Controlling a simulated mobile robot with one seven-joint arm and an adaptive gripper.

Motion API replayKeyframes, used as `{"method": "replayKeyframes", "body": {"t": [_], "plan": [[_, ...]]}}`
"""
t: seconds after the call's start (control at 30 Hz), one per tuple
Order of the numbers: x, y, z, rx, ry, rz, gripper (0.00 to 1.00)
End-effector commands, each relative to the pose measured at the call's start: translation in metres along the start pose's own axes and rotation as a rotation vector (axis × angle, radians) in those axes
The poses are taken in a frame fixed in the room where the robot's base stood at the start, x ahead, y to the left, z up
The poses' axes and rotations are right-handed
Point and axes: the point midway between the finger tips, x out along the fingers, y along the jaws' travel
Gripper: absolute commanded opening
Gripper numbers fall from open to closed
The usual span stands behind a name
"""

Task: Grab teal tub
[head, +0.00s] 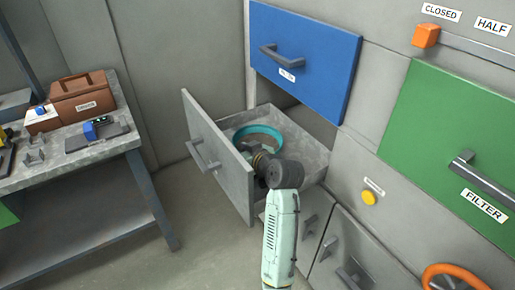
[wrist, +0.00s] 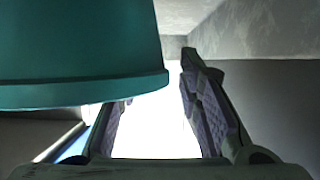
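The teal tub (head: 260,129) is a round open ring in the head view, inside the pulled-out grey drawer (head: 219,152). My gripper (head: 259,156) reaches into the drawer at the tub's near side, and its fingers are mostly hidden there. In the wrist view the tub (wrist: 80,50) fills the upper left, with its edge across the front of the left finger. My gripper (wrist: 155,80) has its fingers spread apart. The right finger is clear of the tub, and bright empty space shows between the fingers. I cannot tell whether the left finger touches the tub.
A blue drawer front (head: 305,58) is above the open drawer. A green panel (head: 455,130) labelled FILTER, an orange lever (head: 426,36), a yellow button (head: 369,198) and an orange wheel (head: 452,272) are to the right. A workbench (head: 75,160) with a brown box (head: 80,97) stands left. Floor between is clear.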

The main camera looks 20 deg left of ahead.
Motion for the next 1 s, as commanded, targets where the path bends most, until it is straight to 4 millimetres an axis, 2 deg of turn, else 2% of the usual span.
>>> {"method": "replayKeyframes", "body": {"t": [0.27,0.73,1.0], "plan": [[0.0040,0.0004,0.0004,0.000,0.001,0.002,0.33],[0.0036,0.0005,0.0003,0.000,0.000,0.002,0.01],[0.0036,0.0006,0.0004,0.000,0.000,0.002,0.00]]}}
